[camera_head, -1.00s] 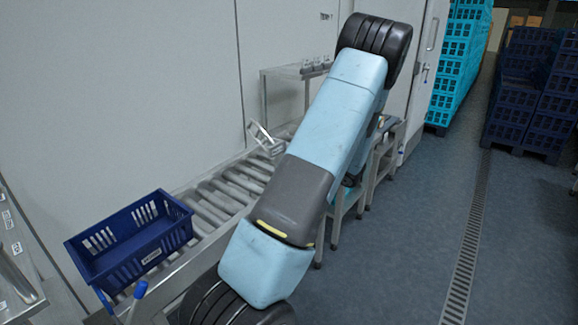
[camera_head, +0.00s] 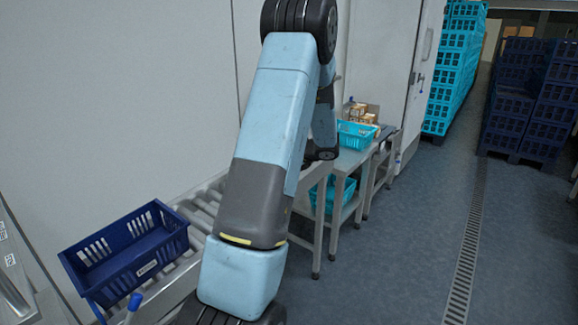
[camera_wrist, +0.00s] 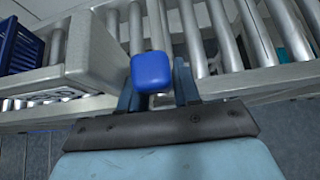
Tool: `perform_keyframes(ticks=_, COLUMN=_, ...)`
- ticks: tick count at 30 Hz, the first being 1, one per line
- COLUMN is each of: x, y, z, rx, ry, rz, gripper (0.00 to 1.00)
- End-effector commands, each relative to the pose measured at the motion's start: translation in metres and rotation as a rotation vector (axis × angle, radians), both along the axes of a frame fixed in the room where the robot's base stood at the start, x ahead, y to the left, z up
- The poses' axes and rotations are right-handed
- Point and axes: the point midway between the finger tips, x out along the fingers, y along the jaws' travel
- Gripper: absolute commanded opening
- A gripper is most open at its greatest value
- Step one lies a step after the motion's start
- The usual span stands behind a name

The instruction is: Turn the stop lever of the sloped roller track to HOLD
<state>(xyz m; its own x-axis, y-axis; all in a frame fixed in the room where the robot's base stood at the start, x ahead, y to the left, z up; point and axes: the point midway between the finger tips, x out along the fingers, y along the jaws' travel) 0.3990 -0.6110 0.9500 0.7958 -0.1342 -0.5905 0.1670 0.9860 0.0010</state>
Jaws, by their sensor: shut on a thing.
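In the wrist view, a blue knob (camera_wrist: 152,70) with rounded corners sits between the two fingers of my gripper (camera_wrist: 158,90), which is shut on it. It looks like a lever's handle; its shaft is hidden. The sloped roller track (camera_wrist: 215,35) lies beyond, with its metal rollers and side rail. In the head view the track (camera_head: 207,205) runs behind my arm, and my gripper is hidden there. A blue handle (camera_head: 135,302) shows at lower left; I cannot tell if it is the same knob. No HOLD marking is readable.
A dark blue crate (camera_head: 73,266) sits on the track's left part and shows at the wrist view's left edge (camera_wrist: 22,52). A grey housing (camera_wrist: 92,48) stands beside the knob. A teal basket (camera_head: 352,136) stands on a side table. The floor (camera_head: 405,240) at right is clear.

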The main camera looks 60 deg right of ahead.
Motion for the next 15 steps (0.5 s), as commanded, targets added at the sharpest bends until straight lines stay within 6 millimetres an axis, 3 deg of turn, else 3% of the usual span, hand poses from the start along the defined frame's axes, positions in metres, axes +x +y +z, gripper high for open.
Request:
perform_keyframes(ticks=13, x=0.0048, y=0.0001, z=0.0027, rx=0.0, ry=0.0, rz=0.005, gripper=0.0)
perform_keyframes(ticks=14, x=0.0047, y=0.0, z=0.0028, rx=-0.001, ry=0.0, rz=0.004, gripper=0.34)
perform_keyframes(ticks=15, x=0.0046, y=-0.0001, z=0.0029, rx=-0.001, ry=-0.001, rz=0.004, gripper=0.38)
